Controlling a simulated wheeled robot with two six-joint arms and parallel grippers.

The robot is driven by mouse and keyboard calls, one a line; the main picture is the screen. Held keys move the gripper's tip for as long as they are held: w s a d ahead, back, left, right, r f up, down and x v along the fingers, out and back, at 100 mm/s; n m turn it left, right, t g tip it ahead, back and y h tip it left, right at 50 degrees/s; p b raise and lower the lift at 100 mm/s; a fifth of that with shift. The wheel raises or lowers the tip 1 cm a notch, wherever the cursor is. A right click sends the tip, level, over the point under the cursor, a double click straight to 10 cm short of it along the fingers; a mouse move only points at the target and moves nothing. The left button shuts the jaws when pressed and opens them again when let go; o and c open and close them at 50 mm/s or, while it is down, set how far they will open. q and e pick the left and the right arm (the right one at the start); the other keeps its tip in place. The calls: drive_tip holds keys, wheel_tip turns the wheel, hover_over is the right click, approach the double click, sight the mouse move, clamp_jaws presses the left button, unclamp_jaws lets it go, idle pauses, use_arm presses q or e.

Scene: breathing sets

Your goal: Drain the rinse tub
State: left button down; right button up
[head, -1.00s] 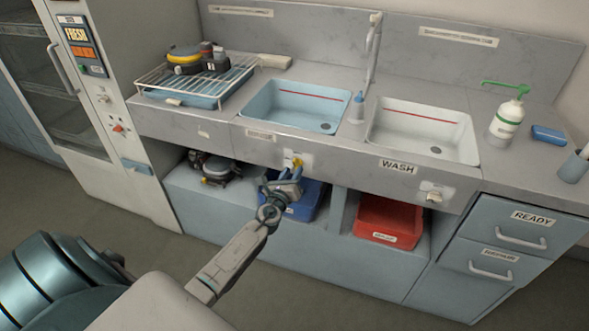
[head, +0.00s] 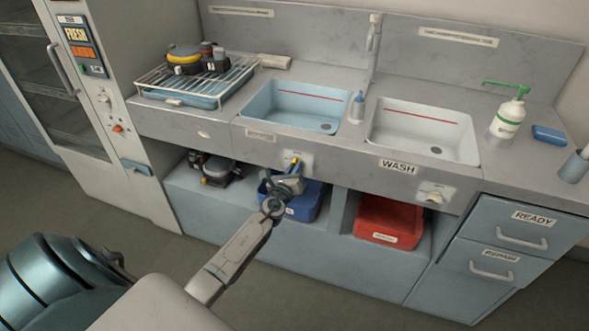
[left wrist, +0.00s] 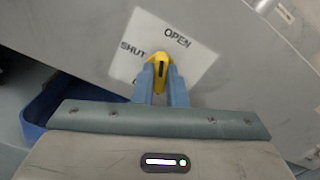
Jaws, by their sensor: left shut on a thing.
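The blue tub (head: 285,108), left of the tub marked WASH, has a red line on its back wall and a dark drain in its floor; I cannot tell how much water it holds. Below it, a yellow valve handle (left wrist: 172,80) sits on a white plate (left wrist: 200,62) marked OPEN and SHUT. My left gripper (head: 292,167) is shut on this handle, its blue fingers on either side of it in the left wrist view (left wrist: 162,82). The fingers hide part of the handle, and I cannot tell its exact setting. My right gripper is not in view.
The white WASH tub (head: 425,130) has its own knob (head: 433,197). A blue bin (head: 310,205) and a red bin (head: 385,220) stand in the open shelf below. A rack (head: 190,85) with gear is at left, a soap bottle (head: 507,118) at right.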

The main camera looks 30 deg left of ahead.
use_arm(q)
drive_tip(key=shift+n, duration=0.3)
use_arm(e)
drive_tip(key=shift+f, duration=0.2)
use_arm(q)
drive_tip(key=shift+n+b, duration=3.15)
drive_tip(key=shift+n, duration=3.15)
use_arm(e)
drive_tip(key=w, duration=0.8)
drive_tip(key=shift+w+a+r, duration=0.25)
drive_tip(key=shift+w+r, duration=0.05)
use_arm(q)
drive_tip(key=c, duration=1.5)
unclamp_jaws()
drive_tip(key=shift+o, duration=0.2)
